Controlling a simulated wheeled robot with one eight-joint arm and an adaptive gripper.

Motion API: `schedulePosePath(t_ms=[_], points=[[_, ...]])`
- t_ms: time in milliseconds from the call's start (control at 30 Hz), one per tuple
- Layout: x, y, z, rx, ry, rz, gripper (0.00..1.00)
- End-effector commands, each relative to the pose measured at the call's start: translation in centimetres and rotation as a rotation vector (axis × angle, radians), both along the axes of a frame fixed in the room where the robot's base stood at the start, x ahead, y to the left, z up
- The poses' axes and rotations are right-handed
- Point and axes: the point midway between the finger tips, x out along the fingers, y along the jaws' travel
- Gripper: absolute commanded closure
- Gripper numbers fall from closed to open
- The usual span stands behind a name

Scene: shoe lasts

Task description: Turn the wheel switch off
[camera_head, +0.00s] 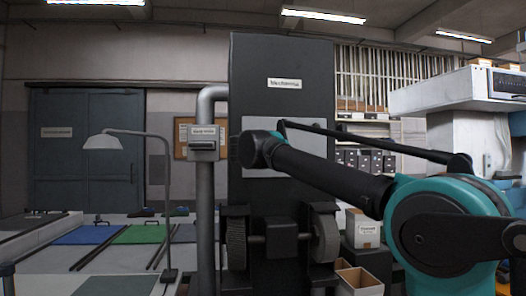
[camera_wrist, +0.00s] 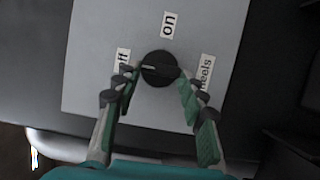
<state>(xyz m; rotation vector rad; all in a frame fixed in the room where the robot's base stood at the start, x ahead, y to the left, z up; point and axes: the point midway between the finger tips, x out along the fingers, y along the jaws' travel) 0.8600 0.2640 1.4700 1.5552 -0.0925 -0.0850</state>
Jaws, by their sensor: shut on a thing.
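The wheel switch is a round black knob (camera_wrist: 160,69) on a light grey panel (camera_wrist: 225,22) in the wrist view. Its white pointer mark faces left, towards the partly covered "off" label (camera_wrist: 123,56). An "on" label (camera_wrist: 168,24) is above the knob, and a "wheels" label (camera_wrist: 206,73) is to its right, partly behind a finger. My gripper (camera_wrist: 158,74) is shut on the knob, one finger on each side. In the head view the panel (camera_head: 256,123) is on a tall black machine; my arm hides the knob and gripper.
The black machine (camera_head: 280,55) has two rough wheels low at its front, the left one (camera_head: 236,245) and the right one (camera_head: 326,238). A grey pipe (camera_head: 205,225) rises close on its left. Open cardboard boxes (camera_head: 360,280) stand at its lower right.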

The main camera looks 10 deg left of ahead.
Motion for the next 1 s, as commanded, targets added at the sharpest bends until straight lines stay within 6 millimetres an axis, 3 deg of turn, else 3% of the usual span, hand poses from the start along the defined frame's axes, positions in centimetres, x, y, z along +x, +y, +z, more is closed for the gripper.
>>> schedulePosePath(t_ms=[300, 333, 500, 833, 1000], points=[[0.0, 0.0, -0.1, -0.001, 0.001, 0.000, 0.88], [0.0, 0.0, -0.1, -0.001, 0.001, 0.000, 0.58], [0.0, 0.0, -0.1, -0.001, 0.000, 0.000, 0.38], [-0.3, 0.1, 0.0, 0.000, 0.000, 0.001, 0.38], [-2.3, 0.4, 0.0, 0.000, 0.000, 0.003, 0.38]])
